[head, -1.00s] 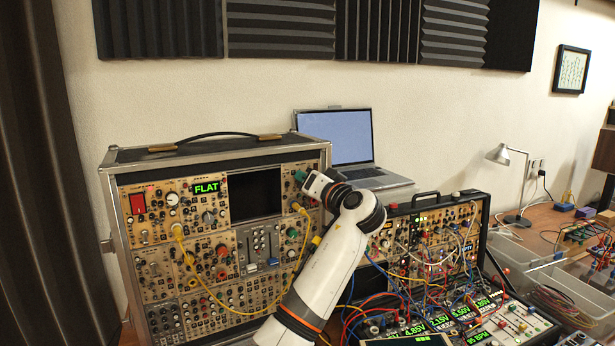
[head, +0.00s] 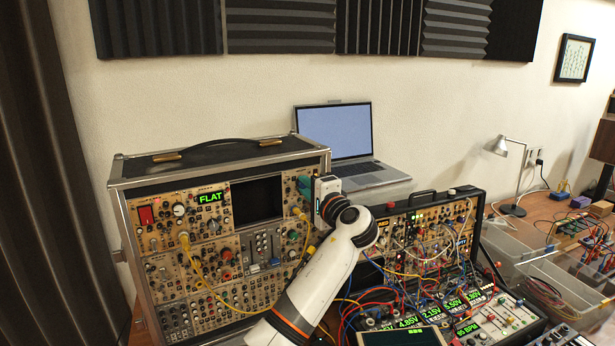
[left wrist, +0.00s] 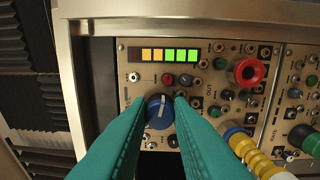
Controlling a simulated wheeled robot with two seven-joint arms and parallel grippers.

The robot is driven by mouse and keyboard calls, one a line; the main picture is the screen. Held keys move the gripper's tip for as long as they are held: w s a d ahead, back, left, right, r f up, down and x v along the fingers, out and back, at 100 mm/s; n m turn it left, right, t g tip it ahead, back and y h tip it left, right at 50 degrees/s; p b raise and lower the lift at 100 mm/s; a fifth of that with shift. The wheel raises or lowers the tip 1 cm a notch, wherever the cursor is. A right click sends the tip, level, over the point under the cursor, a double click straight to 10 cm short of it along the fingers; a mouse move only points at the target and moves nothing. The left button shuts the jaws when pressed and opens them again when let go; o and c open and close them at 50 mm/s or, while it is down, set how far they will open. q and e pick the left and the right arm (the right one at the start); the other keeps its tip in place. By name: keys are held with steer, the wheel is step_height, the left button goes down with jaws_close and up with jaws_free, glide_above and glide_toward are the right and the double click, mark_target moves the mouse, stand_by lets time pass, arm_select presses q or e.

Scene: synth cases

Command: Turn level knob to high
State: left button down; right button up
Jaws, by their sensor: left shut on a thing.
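The blue level knob (left wrist: 159,112) with a white pointer line sits on a tan module panel in the left wrist view. Its line points roughly up in that picture. My left gripper (left wrist: 163,100) has teal fingers shut on the knob, one on each side. Beside the knob is a light bar (left wrist: 170,55) with yellow and green segments lit and the end red one dark. In the head view my left gripper (head: 306,187) is at the right edge of the large synth case (head: 122,186), and its fingers hide the knob. My right gripper is not in view.
A yellow cable (left wrist: 255,155) plugs in close beside my fingers. A smaller patched case (head: 480,215) stands right of my arm, with a laptop (head: 365,180) behind.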

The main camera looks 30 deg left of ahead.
arm_select(q)
steer(key=shift+m+p, duration=3.4)
steer(key=shift+m, duration=0.1)
steer(key=shift+f, duration=0.1)
steer(key=c, duration=1.3)
jaws_free()
